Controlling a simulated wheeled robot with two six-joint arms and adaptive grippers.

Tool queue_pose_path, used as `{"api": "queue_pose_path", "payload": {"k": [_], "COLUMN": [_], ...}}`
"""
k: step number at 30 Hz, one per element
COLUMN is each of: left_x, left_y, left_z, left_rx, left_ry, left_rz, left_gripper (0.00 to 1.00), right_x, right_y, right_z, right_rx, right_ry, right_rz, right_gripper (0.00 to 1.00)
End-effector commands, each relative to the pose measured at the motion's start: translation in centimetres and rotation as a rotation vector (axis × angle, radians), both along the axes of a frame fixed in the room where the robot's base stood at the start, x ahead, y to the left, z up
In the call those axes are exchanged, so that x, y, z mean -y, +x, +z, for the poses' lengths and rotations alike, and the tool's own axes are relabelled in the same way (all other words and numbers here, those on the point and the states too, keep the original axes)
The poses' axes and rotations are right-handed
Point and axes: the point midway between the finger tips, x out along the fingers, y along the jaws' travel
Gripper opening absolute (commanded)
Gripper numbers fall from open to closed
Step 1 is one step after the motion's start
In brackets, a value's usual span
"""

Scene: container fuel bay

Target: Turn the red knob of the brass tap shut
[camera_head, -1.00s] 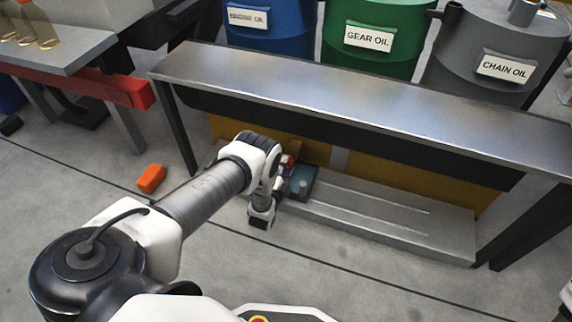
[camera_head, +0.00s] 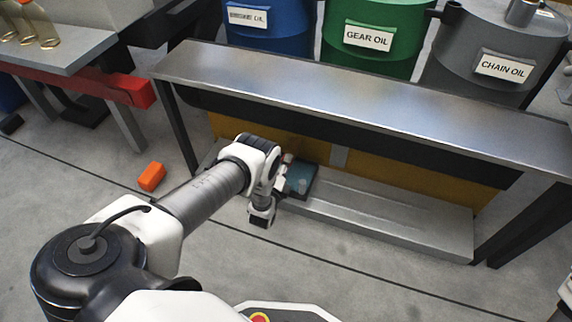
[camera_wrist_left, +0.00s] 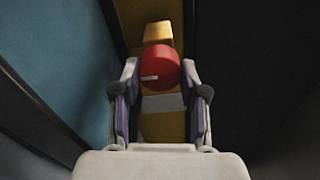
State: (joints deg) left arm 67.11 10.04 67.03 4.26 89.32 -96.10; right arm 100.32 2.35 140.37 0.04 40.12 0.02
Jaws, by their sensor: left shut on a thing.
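The red knob (camera_wrist_left: 160,68) is round with a small white mark on its face. It sits between the two fingers of my left gripper (camera_wrist_left: 160,75) in the left wrist view, and the gripper is shut on it. A yellow brass-coloured part (camera_wrist_left: 158,32) shows just beyond the knob, and more yellow shows below it between the fingers. In the head view my left gripper (camera_head: 281,187) is low under the bench, mostly hidden by my wrist. I cannot make out the tap there.
A teal tray-like thing (camera_head: 301,180) lies right beside my gripper on a low grey ledge (camera_head: 390,222). The metal bench top (camera_head: 350,92) overhangs it, with oil drums behind. An orange block (camera_head: 151,177) lies on the floor to the left.

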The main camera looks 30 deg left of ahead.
Motion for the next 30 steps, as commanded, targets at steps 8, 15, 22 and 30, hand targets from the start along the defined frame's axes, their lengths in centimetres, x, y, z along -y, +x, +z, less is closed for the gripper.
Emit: {"api": "queue_pose_path", "payload": {"k": [8, 15, 22, 30], "left_x": [0.0, 0.0, 0.0, 0.0], "left_y": [0.1, 0.0, 0.1, 0.3], "left_z": [0.1, 0.0, 1.4, 7.9], "left_rx": [0.002, 0.001, 0.0, 0.009], "left_ry": [0.0, -0.001, -0.001, 0.0], "left_rz": [-0.001, -0.001, 0.0, -0.001], "left_gripper": [0.61, 0.68, 0.68, 0.72], "right_x": [0.0, 0.0, 0.0, 0.0], "right_y": [0.0, 0.0, 0.0, 0.0], "right_z": [0.0, 0.0, 0.0, 0.1], "right_rx": [0.0, 0.0, 0.0, 0.0], "right_ry": [0.0, 0.0, 0.0, 0.0], "right_rz": [0.0, 0.0, 0.0, 0.0], "right_gripper": [0.5, 0.5, 0.5, 0.5]}}
